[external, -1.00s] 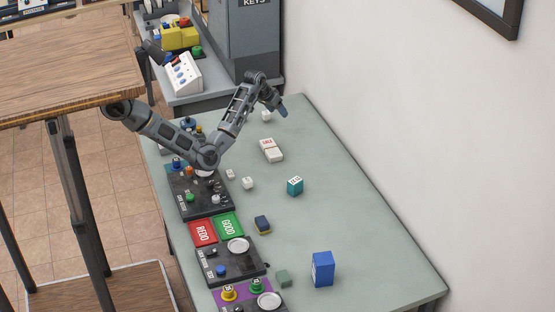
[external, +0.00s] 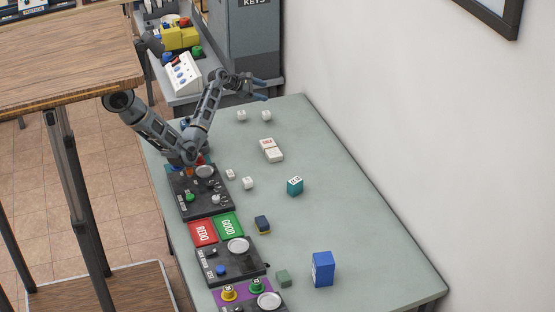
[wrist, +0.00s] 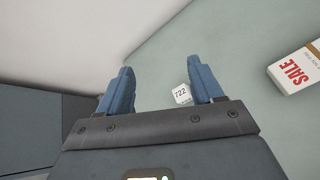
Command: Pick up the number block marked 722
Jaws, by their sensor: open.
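The number block marked 722 (wrist: 182,94) is a small white cube in the wrist view, lying on the table close beside the inner side of the right finger. Its number faces the camera. In the external view it appears to be the right one of two white blocks (external: 266,116) near the table's far end, though the number is too small to read there. My gripper (external: 263,90) is open and empty, above and beyond the blocks at the table's far end. In the wrist view its two blue fingers (wrist: 160,80) stand wide apart.
Another small white block (external: 241,115) stands to the left. A white-and-red SALE box (external: 271,150) lies nearer the camera, also at the right in the wrist view (wrist: 298,72). A grey cabinet (external: 243,45) stands beyond the table; a wall (external: 400,110) runs along its right.

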